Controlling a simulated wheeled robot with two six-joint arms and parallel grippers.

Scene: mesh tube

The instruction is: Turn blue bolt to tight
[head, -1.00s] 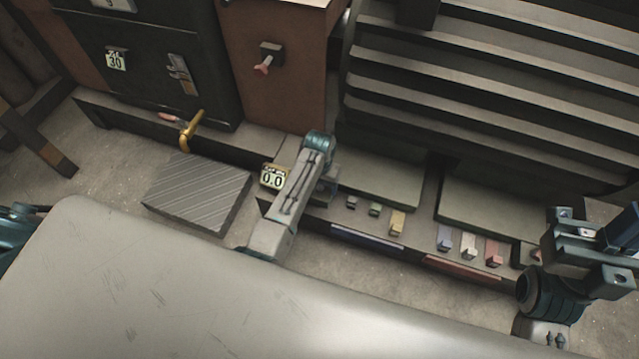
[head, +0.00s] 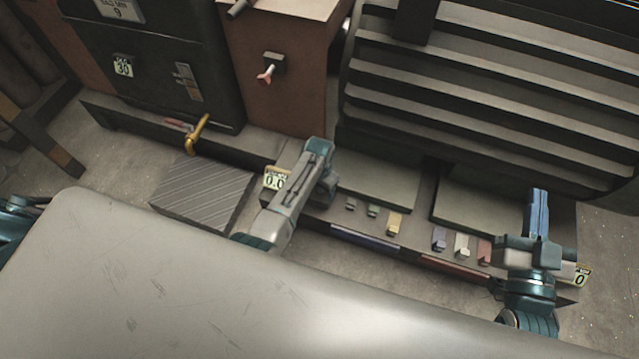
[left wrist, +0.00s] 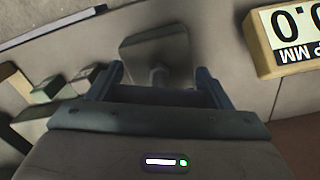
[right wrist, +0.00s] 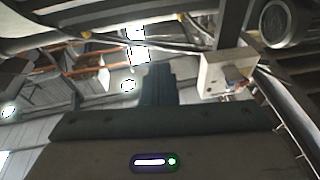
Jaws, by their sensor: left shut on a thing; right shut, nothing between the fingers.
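My left gripper (head: 326,190) reaches down beside the gauge reading 0.0 (head: 276,180); its own arm mostly hides it in the head view. In the left wrist view its fingers (left wrist: 160,88) stand either side of a small grey knob (left wrist: 158,76) in front of a square grey plate (left wrist: 156,50), and are shut on it. I cannot make out a blue bolt head; the knob's colour there looks grey. The gauge also shows in the left wrist view (left wrist: 284,38). My right gripper (head: 538,212) is shut and empty, raised over the right end of the base.
Small blocks line the base: yellow (head: 395,223), blue (head: 439,239), white (head: 462,245) and red (head: 485,251). A striped grey block (head: 203,195) lies to the left. A brass lever (head: 198,133) and a red-tipped switch (head: 267,73) stand behind. A pale panel (head: 150,290) fills the foreground.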

